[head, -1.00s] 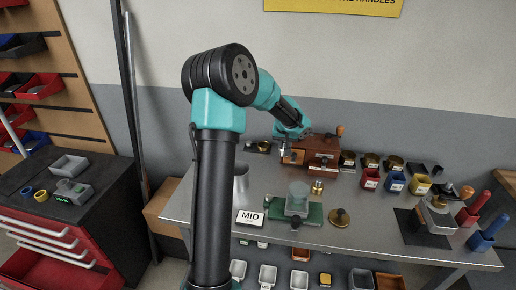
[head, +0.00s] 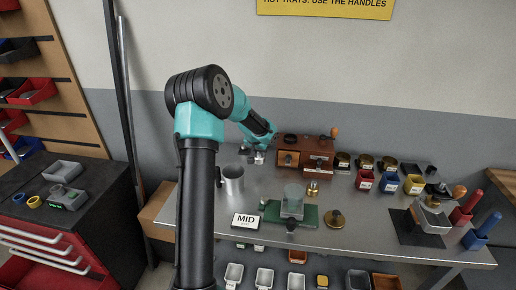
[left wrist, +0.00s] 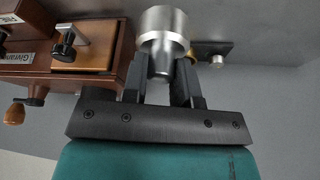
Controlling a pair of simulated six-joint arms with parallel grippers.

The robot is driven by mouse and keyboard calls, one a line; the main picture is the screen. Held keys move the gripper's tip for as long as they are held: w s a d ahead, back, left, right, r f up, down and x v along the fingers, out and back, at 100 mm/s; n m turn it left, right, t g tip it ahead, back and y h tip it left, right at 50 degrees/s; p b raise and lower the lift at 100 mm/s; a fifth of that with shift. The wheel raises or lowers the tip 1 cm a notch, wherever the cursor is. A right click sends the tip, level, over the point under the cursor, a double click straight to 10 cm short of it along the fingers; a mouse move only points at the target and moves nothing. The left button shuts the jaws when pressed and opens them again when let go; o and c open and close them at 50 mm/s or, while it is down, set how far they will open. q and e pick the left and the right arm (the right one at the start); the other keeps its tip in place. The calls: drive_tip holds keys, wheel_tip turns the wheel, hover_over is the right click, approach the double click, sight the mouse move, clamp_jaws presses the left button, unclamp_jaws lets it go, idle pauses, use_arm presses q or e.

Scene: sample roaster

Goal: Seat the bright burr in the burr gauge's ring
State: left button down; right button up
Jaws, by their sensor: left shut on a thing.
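My left gripper (head: 256,157) is shut on the bright burr, a shiny silver cone-shaped piece (left wrist: 163,38) that shows between its fingers in the left wrist view. The burr's wide end points away from the palm. In the head view the burr is too small to make out clearly. A dark plate (left wrist: 221,49) with a silver knob and a brass-coloured edge shows just behind the burr; it may be the burr gauge. The burr hides part of it, so I cannot tell whether they touch. My right gripper is not in view.
The wooden roaster box (head: 318,148) with drawers stands close beside the gripper on the right. A silver cup (head: 233,181), the MID sign (head: 246,221) and a green-based device (head: 300,216) stand nearer on the table. Colored bins (head: 390,182) are at right.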

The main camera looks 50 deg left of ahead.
use_arm(q)
drive_tip(key=w+a+f, duration=0.1)
drive_tip(key=w+a, duration=0.9)
drive_tip(key=a, duration=0.1)
drive_tip(key=shift+a+f, duration=0.15)
drive_tip(key=shift+a, duration=0.1)
drive_tip(key=shift+w, duration=0.1)
drive_tip(key=shift+a+f, duration=0.1)
drive_tip(key=shift+f, duration=1.7)
drive_tip(key=shift+f, duration=0.15)
drive_tip(key=c, duration=0.9)
unclamp_jaws()
drive_tip(key=shift+r, duration=0.65)
drive_tip(key=v, duration=1.1)
